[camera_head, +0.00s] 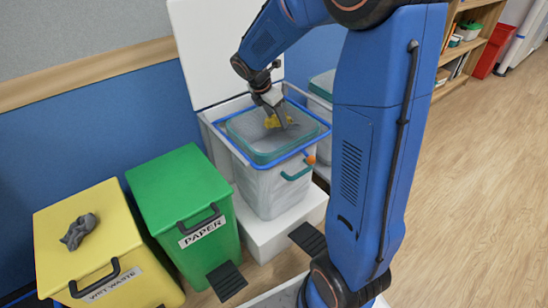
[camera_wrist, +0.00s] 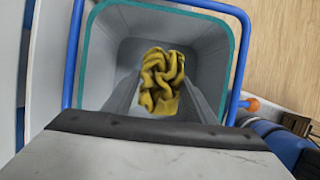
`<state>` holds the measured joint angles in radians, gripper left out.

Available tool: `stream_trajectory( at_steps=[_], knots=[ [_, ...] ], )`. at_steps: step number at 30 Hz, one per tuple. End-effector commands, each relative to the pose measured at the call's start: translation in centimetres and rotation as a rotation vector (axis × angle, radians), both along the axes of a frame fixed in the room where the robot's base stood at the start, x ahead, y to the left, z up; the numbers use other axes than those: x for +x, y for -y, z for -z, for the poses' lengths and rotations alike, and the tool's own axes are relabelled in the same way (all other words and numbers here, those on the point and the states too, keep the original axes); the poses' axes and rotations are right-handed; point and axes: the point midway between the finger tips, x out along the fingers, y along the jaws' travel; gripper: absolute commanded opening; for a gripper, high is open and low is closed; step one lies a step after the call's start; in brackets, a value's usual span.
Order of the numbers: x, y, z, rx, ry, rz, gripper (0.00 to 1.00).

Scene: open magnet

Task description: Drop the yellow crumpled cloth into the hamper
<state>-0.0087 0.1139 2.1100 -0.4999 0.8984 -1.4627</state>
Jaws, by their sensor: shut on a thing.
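The yellow crumpled cloth (camera_head: 271,122) is between the fingers of my gripper (camera_head: 279,112), over the open mouth of the hamper. In the wrist view the cloth (camera_wrist: 162,76) is bunched up, with a finger of my gripper (camera_wrist: 158,98) on each side. My gripper is shut on it. The hamper (camera_head: 268,190) is a light grey tub with a teal rim and a blue frame. The wrist view looks down into the hamper (camera_wrist: 112,62), and its grey inside walls surround the cloth in the picture. How far the cloth is from the hamper's floor I cannot tell.
A raised white lid (camera_head: 212,50) stands behind the hamper. To the left are a closed green paper bin (camera_head: 180,190) and a yellow wet waste bin (camera_head: 115,235) with a grey crumpled thing (camera_head: 78,232) on its lid. Open wooden floor (camera_head: 480,190) lies right.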

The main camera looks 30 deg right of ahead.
Motion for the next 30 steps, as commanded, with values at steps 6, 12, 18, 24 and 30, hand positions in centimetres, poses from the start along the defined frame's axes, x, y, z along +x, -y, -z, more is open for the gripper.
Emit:
stream_trajectory(
  at_steps=[6,12,18,24,30],
  knots=[
    [0.0,0.0,0.0,0.000,0.000,0.000,0.73],
    [0.0,0.0,0.0,0.000,0.000,0.000,0.73],
    [0.0,-0.3,-0.7,0.000,0.002,0.000,0.73],
    [-0.2,-1.5,-3.7,0.000,0.005,-0.002,0.73],
    [-0.6,-3.0,-7.4,0.001,0.003,0.000,0.73]
  ],
)
